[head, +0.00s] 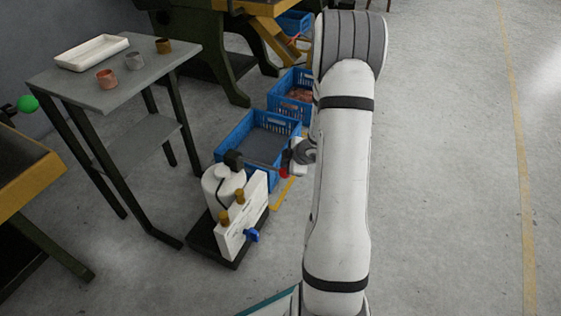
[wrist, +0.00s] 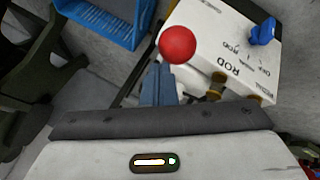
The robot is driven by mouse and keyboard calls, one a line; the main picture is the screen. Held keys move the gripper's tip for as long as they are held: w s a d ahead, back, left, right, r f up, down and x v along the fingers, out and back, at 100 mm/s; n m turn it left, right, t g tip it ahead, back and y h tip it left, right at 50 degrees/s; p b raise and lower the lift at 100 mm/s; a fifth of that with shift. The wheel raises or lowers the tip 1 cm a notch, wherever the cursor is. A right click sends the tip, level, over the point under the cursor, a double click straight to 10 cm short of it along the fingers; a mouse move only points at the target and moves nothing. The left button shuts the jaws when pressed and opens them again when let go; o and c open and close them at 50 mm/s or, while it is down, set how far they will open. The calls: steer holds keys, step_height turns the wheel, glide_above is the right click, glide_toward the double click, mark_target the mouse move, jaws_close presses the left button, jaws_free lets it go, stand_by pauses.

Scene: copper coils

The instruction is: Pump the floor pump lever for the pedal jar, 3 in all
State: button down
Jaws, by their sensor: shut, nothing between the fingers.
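The floor pump stands on a black base (head: 228,240) with a white jar (head: 217,190) and a white panel (head: 240,222) in front. Its lever (head: 258,164) runs roughly level from a black head to a red ball end (head: 284,173). In the wrist view the red ball (wrist: 177,45) appears just beyond my fingertips. My gripper (wrist: 158,70) is shut and empty. Whether the fingers touch the ball cannot be told. In the head view my arm hides part of my gripper. The panel (wrist: 215,40) carries printed words, brass knobs and a blue handle (wrist: 263,32).
A blue crate (head: 232,140) stands behind the pump, with another blue crate (head: 277,100) farther back. A grey table (head: 110,85) with a white tray (head: 92,53) and several small cups is at left. The floor right of my arm is clear.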

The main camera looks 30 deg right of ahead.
steer(key=shift+w+a+r+p, duration=0.1)
steer(key=shift+r+p, duration=0.65)
steer(key=shift+r, duration=0.05)
steer(key=shift+w+a+r+p, duration=0.1)
steer(key=shift+r+p, duration=0.6)
steer(key=shift+r, duration=0.05)
steer(key=r+p, duration=0.5)
steer(key=shift+w+a, duration=0.2)
steer(key=shift+w, duration=0.1)
stand_by(1.6)
